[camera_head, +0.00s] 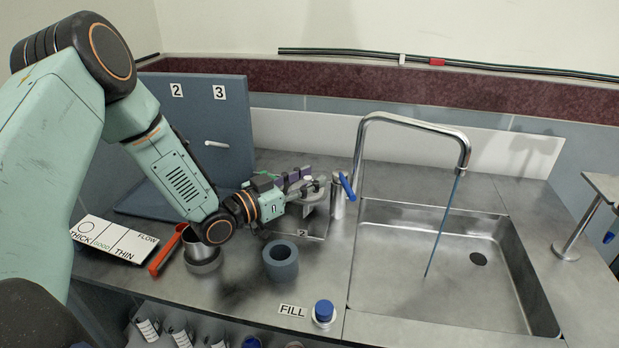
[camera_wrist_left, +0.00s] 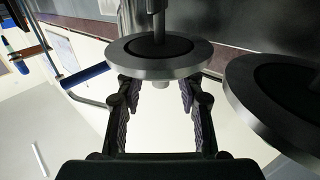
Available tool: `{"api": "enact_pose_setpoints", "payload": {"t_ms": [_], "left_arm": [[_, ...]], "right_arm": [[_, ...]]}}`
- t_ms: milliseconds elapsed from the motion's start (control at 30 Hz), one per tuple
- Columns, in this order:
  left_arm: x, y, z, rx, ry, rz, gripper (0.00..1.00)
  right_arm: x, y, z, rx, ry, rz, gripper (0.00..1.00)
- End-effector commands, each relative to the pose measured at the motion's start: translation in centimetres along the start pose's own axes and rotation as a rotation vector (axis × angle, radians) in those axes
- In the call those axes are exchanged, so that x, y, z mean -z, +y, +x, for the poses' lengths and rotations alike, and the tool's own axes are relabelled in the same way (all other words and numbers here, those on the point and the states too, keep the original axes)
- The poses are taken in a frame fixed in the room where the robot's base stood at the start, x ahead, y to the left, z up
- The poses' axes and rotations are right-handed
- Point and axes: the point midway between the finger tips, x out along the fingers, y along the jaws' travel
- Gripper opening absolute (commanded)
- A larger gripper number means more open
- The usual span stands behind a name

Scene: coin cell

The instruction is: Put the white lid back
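My left gripper (camera_head: 312,190) is over the counter, left of the tap. In the left wrist view its two fingers (camera_wrist_left: 158,100) stand apart. A grey metal disc with a dark inner ring (camera_wrist_left: 120,58) and an upright stem lies across the fingertips. A small pale knob (camera_wrist_left: 160,84) shows between the fingers; I cannot tell whether they touch it or the disc. A second similar disc (camera_wrist_left: 240,95) is to the right. I cannot make out a white lid for certain in either view. My right gripper is in neither view.
The tap (camera_head: 400,118) and its blue lever (camera_head: 347,187) stand close to my left gripper. A steel sink (camera_head: 400,275) is at the right. A grey ring-shaped cup (camera_head: 281,262), a metal cup (camera_head: 196,248) and a blue-topped piece (camera_head: 324,310) stand on the counter. Several labelled containers sit below the front edge.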

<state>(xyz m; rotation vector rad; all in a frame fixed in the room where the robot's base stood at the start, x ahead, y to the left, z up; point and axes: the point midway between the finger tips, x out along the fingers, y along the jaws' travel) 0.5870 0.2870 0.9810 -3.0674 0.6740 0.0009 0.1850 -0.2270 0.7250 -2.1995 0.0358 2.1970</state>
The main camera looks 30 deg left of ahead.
Motion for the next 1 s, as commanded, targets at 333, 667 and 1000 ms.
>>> {"api": "enact_pose_setpoints", "payload": {"t_ms": [333, 667, 1000], "left_arm": [[0.2, -0.1, -4.7, 0.005, 0.002, -0.005, 0.37], [0.1, 0.0, -6.7, 0.001, 0.001, -0.001, 0.37], [0.0, 0.0, -6.8, 0.000, 0.001, 0.000, 0.37]], "right_arm": [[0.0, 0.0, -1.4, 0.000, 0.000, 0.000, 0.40], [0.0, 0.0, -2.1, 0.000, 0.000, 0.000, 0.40], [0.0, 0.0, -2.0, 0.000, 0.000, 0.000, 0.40]]}}
